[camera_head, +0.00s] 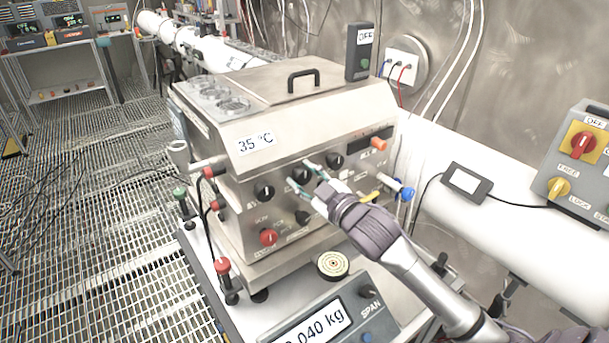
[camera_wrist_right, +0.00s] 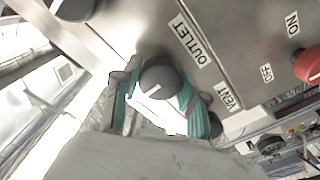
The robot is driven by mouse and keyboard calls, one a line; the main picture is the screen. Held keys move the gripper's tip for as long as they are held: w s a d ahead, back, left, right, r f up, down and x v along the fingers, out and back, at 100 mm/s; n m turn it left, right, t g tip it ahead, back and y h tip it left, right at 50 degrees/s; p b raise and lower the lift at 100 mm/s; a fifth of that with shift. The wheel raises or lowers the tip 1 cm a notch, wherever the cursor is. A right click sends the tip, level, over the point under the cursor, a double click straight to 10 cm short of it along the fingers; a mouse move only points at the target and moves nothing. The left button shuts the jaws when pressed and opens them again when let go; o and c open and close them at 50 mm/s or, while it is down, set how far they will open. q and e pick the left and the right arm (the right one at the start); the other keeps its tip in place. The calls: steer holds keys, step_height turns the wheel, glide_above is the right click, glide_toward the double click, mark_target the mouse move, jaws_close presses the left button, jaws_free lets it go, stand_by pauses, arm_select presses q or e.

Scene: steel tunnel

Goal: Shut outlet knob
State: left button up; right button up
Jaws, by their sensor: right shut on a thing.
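The steel machine (camera_head: 215,125) with the 35 °C label has a front panel with several dark knobs. My right gripper (camera_head: 311,180) reaches the panel from the lower right and is shut on a dark round knob (camera_head: 301,174) in the upper row. In the right wrist view, this knob (camera_wrist_right: 158,77) has a white pointer mark, and the OUTLET label (camera_wrist_right: 189,40) is beside it. The teal-padded fingers of the gripper (camera_wrist_right: 158,96) stand on either side of the knob. The VENT label (camera_wrist_right: 228,95) is close by. My left gripper is out of view.
Neighbouring dark knobs (camera_head: 264,192) and (camera_head: 335,160) flank the held one. A red knob (camera_head: 268,237) is lower left. A scale display (camera_head: 318,325) lies below the machine. A grey control box (camera_head: 580,160) is at the right. Grated floor (camera_head: 100,200) is at the left.

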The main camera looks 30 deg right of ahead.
stand_by(0.3)
steer(key=o, duration=1.1)
steer(key=shift+o, duration=0.2)
steer(key=s+d, duration=0.1)
steer(key=s, duration=1)
steer(key=shift+s+d, duration=0.3)
steer(key=shift+s, duration=0.1)
